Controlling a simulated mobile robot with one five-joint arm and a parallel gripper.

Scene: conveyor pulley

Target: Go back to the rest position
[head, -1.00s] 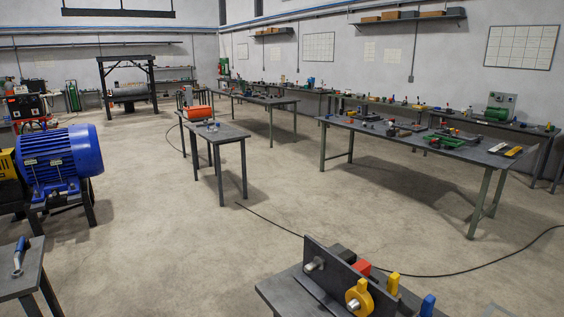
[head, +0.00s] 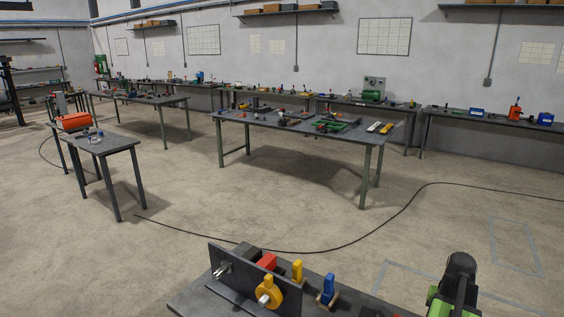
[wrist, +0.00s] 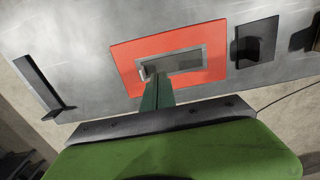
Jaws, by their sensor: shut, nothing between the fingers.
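In the wrist view my gripper (wrist: 151,78) shows as narrow dark green fingers, closed together with nothing between them. They reach out over a red plate (wrist: 124,62) with a grey rectangular recess at its middle, on a grey metal surface (wrist: 80,40). The fingertips overlap the recess in the picture; I cannot tell whether they touch it. In the head view part of my green and black arm (head: 458,280) shows at the bottom right, and its fingertips are not visible.
A near bench (head: 190,298) bears an upright dark plate (head: 236,270), a yellow wheel (head: 262,294), a red block (head: 268,262) and a blue piece (head: 327,288). A cable (head: 385,230) crosses the open floor. A long worktable (head: 270,121) stands beyond.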

